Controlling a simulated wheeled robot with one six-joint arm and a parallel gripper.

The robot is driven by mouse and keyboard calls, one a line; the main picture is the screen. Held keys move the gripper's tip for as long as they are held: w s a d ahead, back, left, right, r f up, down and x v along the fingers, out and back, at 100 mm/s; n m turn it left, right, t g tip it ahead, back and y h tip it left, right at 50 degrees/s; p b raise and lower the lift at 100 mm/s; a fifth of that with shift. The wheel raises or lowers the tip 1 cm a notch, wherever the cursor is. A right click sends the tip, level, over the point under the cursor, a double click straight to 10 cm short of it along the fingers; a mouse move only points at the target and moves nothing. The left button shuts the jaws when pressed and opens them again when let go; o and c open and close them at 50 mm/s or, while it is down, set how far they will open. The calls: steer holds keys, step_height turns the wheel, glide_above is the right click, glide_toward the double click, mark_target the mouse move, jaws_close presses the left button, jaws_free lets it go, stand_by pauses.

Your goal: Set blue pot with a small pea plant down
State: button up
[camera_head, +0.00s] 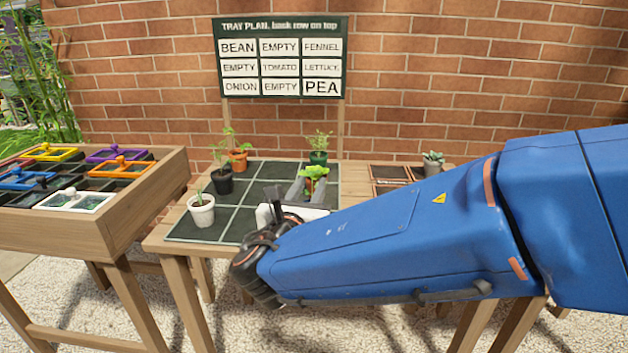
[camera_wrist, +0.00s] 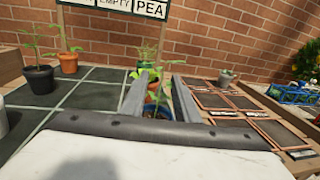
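The blue pot (camera_wrist: 154,112) sits between the two grey fingers of my gripper (camera_wrist: 163,82) in the wrist view, with thin green leaves rising from it. The fingers lie along both sides of the pot and appear closed on it. In the head view my gripper (camera_head: 312,186) is over the right part of the dark gridded tray (camera_head: 240,220). Bright green leaves (camera_head: 314,172) show between the fingers there; the pot itself is hidden. Whether its base touches the tray cannot be seen. The plan board (camera_head: 281,58) shows PEA at bottom right.
On the tray stand a white pot (camera_head: 202,212), a black pot (camera_head: 222,183), an orange pot (camera_head: 238,161) and a green pot (camera_head: 318,158). A small grey pot (camera_head: 432,168) stands to the right. A wooden bin (camera_head: 130,204) with coloured lidded compartments is at left.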

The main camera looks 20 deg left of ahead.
steer(key=s, duration=0.7)
steer(key=shift+s+d, duration=0.3)
steer(key=shift+s, duration=0.05)
steer(key=shift+w+d, duration=0.1)
